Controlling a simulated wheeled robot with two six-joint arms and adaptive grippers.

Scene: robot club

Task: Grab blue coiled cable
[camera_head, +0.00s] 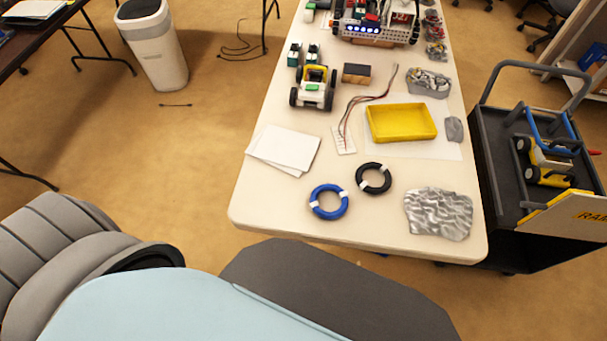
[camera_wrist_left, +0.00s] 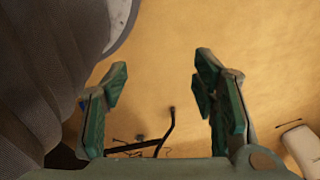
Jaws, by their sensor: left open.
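The blue coiled cable (camera_head: 328,213) is a ring with white ties. It lies flat near the front left of the white table in the head view. A black coiled cable (camera_head: 373,178) of like shape lies just to its right and slightly farther back. My left gripper (camera_wrist_left: 162,105) shows in the left wrist view with its two green fingers spread apart and nothing between them. It is over the tan floor, away from the table top. Neither gripper shows in the head view. The blue cable is not in the wrist view.
White paper sheets (camera_head: 284,149), a crumpled silver piece (camera_head: 438,213) and a yellow tray (camera_head: 402,123) lie on the table (camera_head: 270,205). A small wheeled robot (camera_head: 314,88) stands farther back. A dark cart (camera_head: 515,185) stands to the right. The table's front left corner is clear.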

